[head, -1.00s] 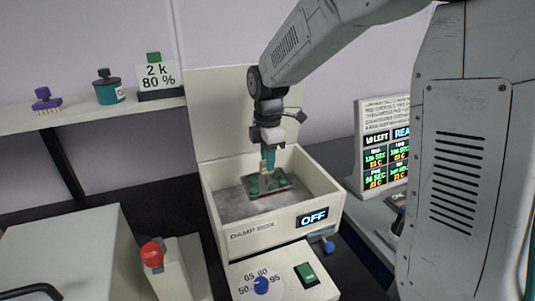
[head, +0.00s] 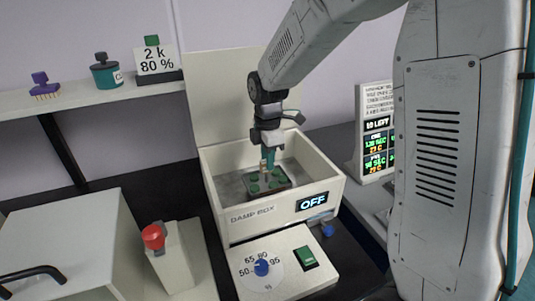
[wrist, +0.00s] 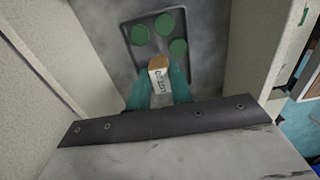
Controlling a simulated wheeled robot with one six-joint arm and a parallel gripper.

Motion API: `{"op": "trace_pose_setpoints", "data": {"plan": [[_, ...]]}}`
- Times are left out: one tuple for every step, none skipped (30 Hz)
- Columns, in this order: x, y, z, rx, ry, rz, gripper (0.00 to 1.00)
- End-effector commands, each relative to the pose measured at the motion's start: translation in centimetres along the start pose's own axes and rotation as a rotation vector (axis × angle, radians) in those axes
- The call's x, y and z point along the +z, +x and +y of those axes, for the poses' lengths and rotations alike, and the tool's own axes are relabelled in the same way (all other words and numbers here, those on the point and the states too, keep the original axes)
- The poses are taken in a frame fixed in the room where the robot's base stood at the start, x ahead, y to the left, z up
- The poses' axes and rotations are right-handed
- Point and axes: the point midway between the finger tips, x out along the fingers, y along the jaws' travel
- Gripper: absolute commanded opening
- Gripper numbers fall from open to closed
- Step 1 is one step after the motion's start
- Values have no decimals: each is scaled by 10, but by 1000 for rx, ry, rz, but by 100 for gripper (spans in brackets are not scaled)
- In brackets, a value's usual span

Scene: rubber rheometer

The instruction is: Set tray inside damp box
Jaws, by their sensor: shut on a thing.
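The dark tray (head: 284,184) with several round green pieces is inside the open white damp box (head: 240,216). It also shows in the wrist view (wrist: 132,58). My gripper (head: 268,165) reaches down into the box from above. Its teal fingers, seen in the wrist view (wrist: 160,88), are shut on a small upright tan-and-white labelled grip at the tray's near side. The tray lies over or just above the grey box floor (head: 231,187); I cannot tell whether it touches. The fingers hide part of the tray.
The box lid (head: 230,100) stands open at the back. The box display reads OFF (head: 313,202). A dial (head: 262,267) and green switch (head: 306,257) are in front. A red knob (head: 153,236) stands left. A shelf (head: 105,98) holds several items.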

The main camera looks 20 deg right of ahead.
Motion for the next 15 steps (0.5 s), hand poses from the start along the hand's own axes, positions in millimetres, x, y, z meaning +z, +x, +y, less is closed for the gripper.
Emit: {"op": "trace_pose_setpoints", "data": {"plan": [[0,3,0,-1,0,0,0],[0,4,0,-1,0,0,0],[0,6,0,-1,0,0,0],[0,8,0,-1,0,0,0],[0,10,0,-1,0,0,0],[0,12,0,-1,0,0,0],[0,13,0,-1,0,0,0],[0,15,0,-2,0,0,0],[0,17,0,-2,0,0,0],[0,18,0,-2,0,0,0],[0,20,0,-2,0,0,0],[0,22,0,-2,0,0,0],[0,23,0,-1,0,0,0],[0,24,0,-1,0,0,0],[0,26,0,-1,0,0,0]]}}
